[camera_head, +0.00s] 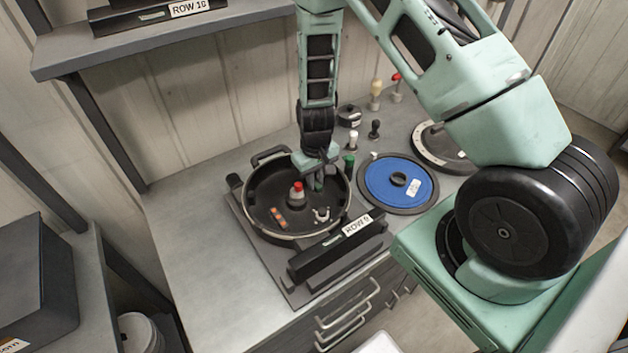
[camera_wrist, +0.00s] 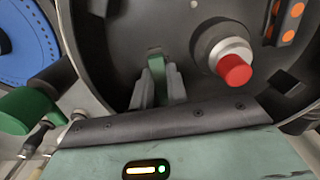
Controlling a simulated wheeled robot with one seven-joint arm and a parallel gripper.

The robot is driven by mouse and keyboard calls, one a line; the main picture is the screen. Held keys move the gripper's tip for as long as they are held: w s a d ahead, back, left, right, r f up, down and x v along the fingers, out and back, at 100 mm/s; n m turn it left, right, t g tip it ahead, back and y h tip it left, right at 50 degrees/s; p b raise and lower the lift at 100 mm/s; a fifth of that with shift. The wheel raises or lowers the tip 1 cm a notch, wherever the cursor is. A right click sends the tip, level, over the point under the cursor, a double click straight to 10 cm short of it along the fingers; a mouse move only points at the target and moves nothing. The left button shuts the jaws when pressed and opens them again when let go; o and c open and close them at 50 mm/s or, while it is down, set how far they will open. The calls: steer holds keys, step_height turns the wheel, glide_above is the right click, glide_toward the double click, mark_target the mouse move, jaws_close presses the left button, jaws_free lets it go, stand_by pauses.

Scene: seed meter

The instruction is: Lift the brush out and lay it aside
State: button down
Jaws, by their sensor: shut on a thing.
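The round black seed meter bowl (camera_head: 262,231) sits on a grey base on the bench. My gripper (camera_head: 317,184) reaches down into its right rear part. In the wrist view my gripper (camera_wrist: 159,92) is shut on a narrow green piece, which I take to be the brush (camera_wrist: 157,66). It stands between the grey fingers, at a dark slot in the bowl floor. Its lower end is hidden, so I cannot tell whether it is clear of the slot.
A red-topped knob (camera_wrist: 233,68) stands beside my fingers in the bowl. An orange-dotted strip (camera_head: 278,217) and a small metal fitting (camera_head: 321,214) are also inside. A blue disc (camera_head: 383,183) lies to the right. A green-topped tool (camera_head: 348,162) stands close behind the bowl. The bench's left side is clear.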

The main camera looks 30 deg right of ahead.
steer(key=shift+r, duration=0.1)
step_height(320, 180, up, 10)
steer(key=b, duration=0.3)
stand_by(0.3)
step_height(320, 180, up, 7)
steer(key=p, duration=0.5)
steer(key=shift+p, duration=0.4)
stand_by(0.6)
